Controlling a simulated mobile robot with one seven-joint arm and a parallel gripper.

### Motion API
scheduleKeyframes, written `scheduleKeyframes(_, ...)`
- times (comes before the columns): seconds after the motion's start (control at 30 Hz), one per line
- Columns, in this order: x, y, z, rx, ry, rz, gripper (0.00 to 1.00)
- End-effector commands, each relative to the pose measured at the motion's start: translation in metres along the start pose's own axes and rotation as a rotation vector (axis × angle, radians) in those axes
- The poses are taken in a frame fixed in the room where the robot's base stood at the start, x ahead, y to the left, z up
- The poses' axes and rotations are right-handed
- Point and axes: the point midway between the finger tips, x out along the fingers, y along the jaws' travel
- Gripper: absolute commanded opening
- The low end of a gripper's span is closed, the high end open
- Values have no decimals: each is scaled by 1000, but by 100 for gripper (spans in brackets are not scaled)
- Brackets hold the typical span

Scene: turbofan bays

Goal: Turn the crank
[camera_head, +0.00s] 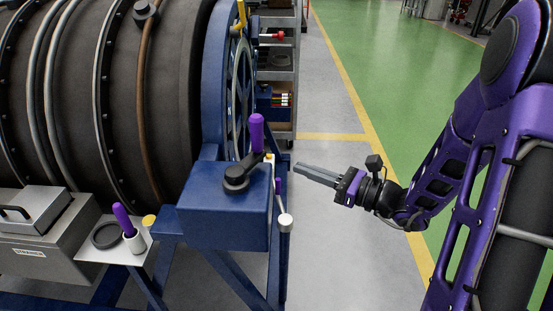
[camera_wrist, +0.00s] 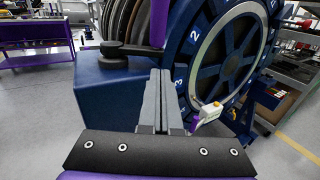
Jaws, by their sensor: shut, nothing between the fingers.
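The crank has an upright purple handle (camera_head: 257,132) and a dark arm with a round hub (camera_head: 236,177). It sits on top of a blue box (camera_head: 222,215) at the end of the large dark engine. In the wrist view the purple handle (camera_wrist: 159,22) rises behind my fingers, and the hub (camera_wrist: 113,50) is left of it. My gripper (camera_head: 297,168) is shut and empty, to the right of the crank and apart from it in the head view. It points left toward the crank.
A blue numbered wheel (camera_wrist: 225,55) stands behind the box. A side tray (camera_head: 95,250) holds a purple-handled item in a white cup. A shelf rack (camera_head: 280,60) stands behind. The floor on the right is clear.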

Motion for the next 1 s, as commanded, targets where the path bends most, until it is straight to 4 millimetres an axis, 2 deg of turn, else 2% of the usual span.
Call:
scheduleKeyframes(0.03, 12, 2, 0, 1, -1, 5, 0)
scheduleKeyframes(0.2, 46, 1, 0, 1, -1, 3, 0)
scheduleKeyframes(0.4, 70, 0, 0, 1, -1, 1, 0)
scheduleKeyframes(1.0, 82, -2, 1, 0, -1, 26, 0)
